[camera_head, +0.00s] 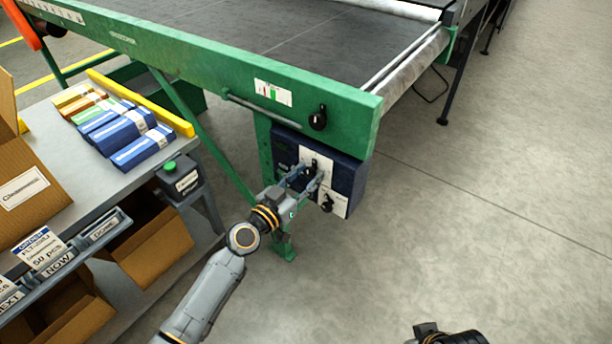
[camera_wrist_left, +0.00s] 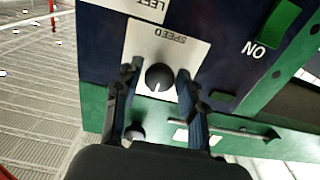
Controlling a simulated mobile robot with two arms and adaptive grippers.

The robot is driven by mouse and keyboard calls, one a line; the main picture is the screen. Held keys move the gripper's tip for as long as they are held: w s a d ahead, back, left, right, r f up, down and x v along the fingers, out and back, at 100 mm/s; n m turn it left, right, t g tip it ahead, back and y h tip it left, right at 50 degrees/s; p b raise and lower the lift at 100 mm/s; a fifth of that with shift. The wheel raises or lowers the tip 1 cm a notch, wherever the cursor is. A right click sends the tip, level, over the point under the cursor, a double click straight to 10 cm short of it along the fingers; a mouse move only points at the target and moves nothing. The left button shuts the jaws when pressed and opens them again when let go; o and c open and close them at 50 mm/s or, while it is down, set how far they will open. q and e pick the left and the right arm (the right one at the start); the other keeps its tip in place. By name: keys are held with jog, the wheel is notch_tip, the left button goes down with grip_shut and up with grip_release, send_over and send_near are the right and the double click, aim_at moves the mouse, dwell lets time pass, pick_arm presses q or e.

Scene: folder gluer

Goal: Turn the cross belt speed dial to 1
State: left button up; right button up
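The speed dial (camera_wrist_left: 159,77) is a round black knob with a white pointer line on a white plate marked SPEED, which appears upside down in the left wrist view. The plate (camera_head: 316,158) is on a dark blue control box (camera_head: 347,176) under the green conveyor beam. My left gripper (camera_head: 307,172) is at the plate and partly hides the dial in the head view. In the left wrist view its fingers (camera_wrist_left: 159,70) are apart, one on each side of the dial; contact is unclear. A dark part of my right arm (camera_head: 447,335) shows at the bottom edge.
Another black knob (camera_head: 318,118) is on the green beam (camera_head: 215,70) above the box. A lower plate holds a black switch (camera_head: 327,203). A green ON button (camera_wrist_left: 278,26) shows in the wrist view. A table with cartons (camera_head: 145,150) stands left. The floor right is clear.

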pick_arm(q)
grip_shut()
jog(key=shift+n, duration=0.3)
pick_arm(e)
jog(key=shift+r, duration=0.1)
pick_arm(q)
jog(key=shift+n+b, duration=0.3)
jog(key=shift+n, duration=0.9)
jog(key=n, duration=0.2)
jog(key=shift+n, duration=0.4)
jog(key=n, duration=0.2)
jog(key=shift+n, duration=0.4)
jog(key=n, duration=0.3)
jog(key=shift+n, duration=2.1)
pick_arm(e)
jog(key=shift+s+r, duration=0.15)
jog(key=shift+r, duration=0.4)
